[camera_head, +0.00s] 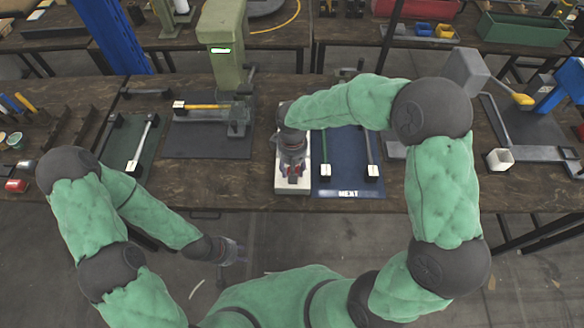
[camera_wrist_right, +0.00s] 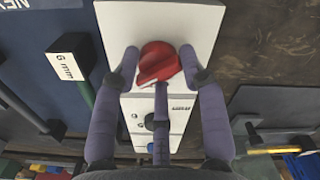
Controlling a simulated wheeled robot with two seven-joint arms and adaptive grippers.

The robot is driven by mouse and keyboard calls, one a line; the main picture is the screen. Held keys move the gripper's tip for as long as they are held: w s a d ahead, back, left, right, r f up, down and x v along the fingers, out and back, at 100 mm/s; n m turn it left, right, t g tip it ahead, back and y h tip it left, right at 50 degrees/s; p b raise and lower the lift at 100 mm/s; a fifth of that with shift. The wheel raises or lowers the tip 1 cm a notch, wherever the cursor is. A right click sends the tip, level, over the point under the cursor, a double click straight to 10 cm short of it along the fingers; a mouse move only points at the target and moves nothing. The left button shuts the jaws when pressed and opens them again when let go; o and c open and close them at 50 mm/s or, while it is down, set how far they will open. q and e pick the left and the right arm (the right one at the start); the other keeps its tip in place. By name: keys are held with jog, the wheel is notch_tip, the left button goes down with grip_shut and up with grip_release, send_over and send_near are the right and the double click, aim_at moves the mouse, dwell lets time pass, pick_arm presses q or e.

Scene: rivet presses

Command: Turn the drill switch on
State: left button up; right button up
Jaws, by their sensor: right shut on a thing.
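The drill switch is a red rotary knob (camera_wrist_right: 158,64) on a white control box (camera_wrist_right: 180,18). In the head view the white box (camera_head: 291,188) stands on the bench, left of a blue mat. My right gripper (camera_wrist_right: 160,70) is over the box with its fingers on either side of the red knob, shut on it. In the head view my right gripper (camera_head: 292,172) points down at the box and hides most of the knob. My left gripper (camera_head: 236,252) hangs in front of the bench, away from everything. Its fingers are too small to read.
A green press (camera_head: 222,40) with a lit green display stands behind the box on the left. A blue mat (camera_head: 347,180) with handled tools lies beside the box. A dark mat (camera_head: 208,140) lies to the left.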

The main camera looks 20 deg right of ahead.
jog(key=shift+w+d+r+m+b, duration=0.1)
jog(key=shift+w+m+b, duration=0.05)
jog(key=shift+m, duration=0.5)
jog(key=shift+w+r+m+b, duration=0.1)
jog(key=shift+m+b, duration=0.05)
jog(key=shift+m, duration=0.5)
jog(key=o, duration=1.2)
jog(key=shift+d, duration=0.15)
jog(key=shift+o, duration=0.2)
jog(key=shift+s+f, duration=0.1)
notch_tip(320, 180, up, 12)
